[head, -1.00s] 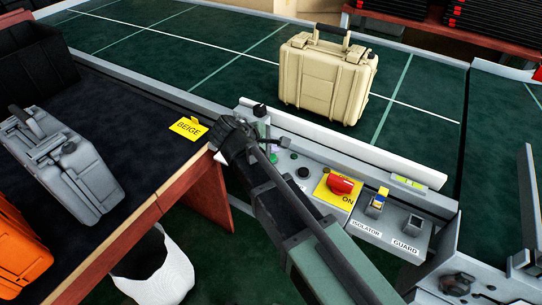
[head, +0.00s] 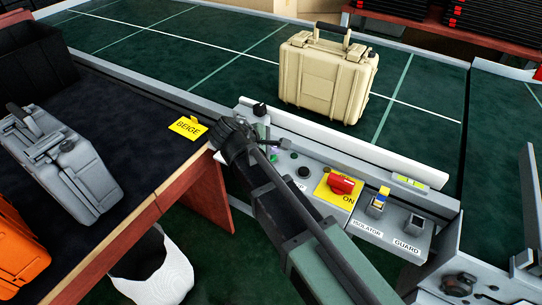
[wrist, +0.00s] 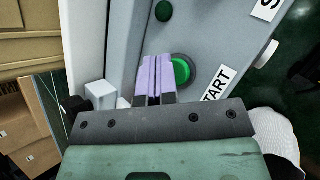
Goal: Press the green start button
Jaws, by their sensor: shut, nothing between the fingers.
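The green start button (wrist: 181,71) is round with a dark ring and sits on the grey control panel beside a label that reads "TART", its first letter hidden or cut off. My gripper (wrist: 155,60) has its two pale purple fingers shut together with nothing between them. In the wrist view the fingertips are just left of the green button, overlapping the edge of its ring. I cannot tell whether they touch the panel. In the head view my arm reaches over the left part of the panel (head: 318,170) and covers much of that area.
A red stop knob (head: 341,185) on a yellow plate, an isolator switch (head: 377,203) and a guard switch (head: 414,224) lie right along the panel. A beige case (head: 325,75) stands on the green conveyor behind. A dark table (head: 120,150) with a grey case (head: 65,160) is at left.

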